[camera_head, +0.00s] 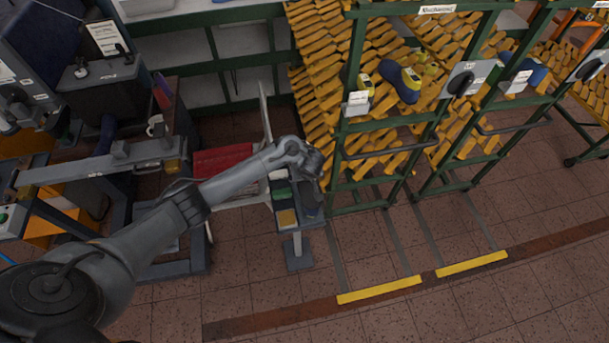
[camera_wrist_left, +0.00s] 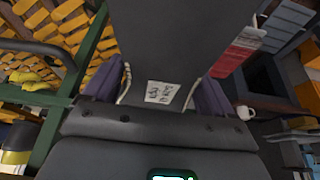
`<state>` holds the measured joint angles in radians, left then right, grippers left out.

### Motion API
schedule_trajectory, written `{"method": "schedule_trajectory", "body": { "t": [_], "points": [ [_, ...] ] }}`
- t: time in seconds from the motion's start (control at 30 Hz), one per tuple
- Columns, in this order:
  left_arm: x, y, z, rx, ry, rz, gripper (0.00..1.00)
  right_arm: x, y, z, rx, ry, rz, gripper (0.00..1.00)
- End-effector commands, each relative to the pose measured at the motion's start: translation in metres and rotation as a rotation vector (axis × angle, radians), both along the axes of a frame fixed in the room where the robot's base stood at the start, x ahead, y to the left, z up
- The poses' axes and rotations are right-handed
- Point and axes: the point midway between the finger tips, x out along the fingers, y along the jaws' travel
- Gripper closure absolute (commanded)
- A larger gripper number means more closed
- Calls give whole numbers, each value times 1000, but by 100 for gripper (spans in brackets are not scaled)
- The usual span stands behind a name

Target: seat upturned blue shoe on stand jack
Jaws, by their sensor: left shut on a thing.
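My left gripper (camera_head: 312,176) is over a small pedestal stand (camera_head: 297,244) beside the rack. In the left wrist view a large dark, sole-like surface with a white handwritten label (camera_wrist_left: 162,92) fills the space ahead of the gripper. My right gripper is not in view.
A green-framed rack (camera_head: 340,160) full of yellow lasts stands close on the right. Another blue shoe (camera_head: 402,82) sits on it. A bench with a white mug (camera_head: 155,125) is on the left. The front floor is clear.

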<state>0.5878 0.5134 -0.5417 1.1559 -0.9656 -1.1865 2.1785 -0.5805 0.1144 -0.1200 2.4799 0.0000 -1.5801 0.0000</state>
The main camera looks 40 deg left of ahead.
Motion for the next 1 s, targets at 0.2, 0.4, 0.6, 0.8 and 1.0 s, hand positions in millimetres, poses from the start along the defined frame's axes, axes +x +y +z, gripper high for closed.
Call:
{"method": "schedule_trajectory", "body": {
  "t": [0.2, 0.4, 0.6, 0.8, 1.0],
  "points": [
    [2, 0, 2, -1, -4, 1, 87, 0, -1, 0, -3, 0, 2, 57],
    [2, 0, 0, -1, -4, 1, 87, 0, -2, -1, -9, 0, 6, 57],
    [2, 0, -1, -1, -4, 1, 87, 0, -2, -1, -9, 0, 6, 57],
    [1, 0, -1, -1, -4, 1, 4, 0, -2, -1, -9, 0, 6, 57],
    [-1, 0, -4, 1, 2, 0, 0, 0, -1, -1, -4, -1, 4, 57]
  ]
}}
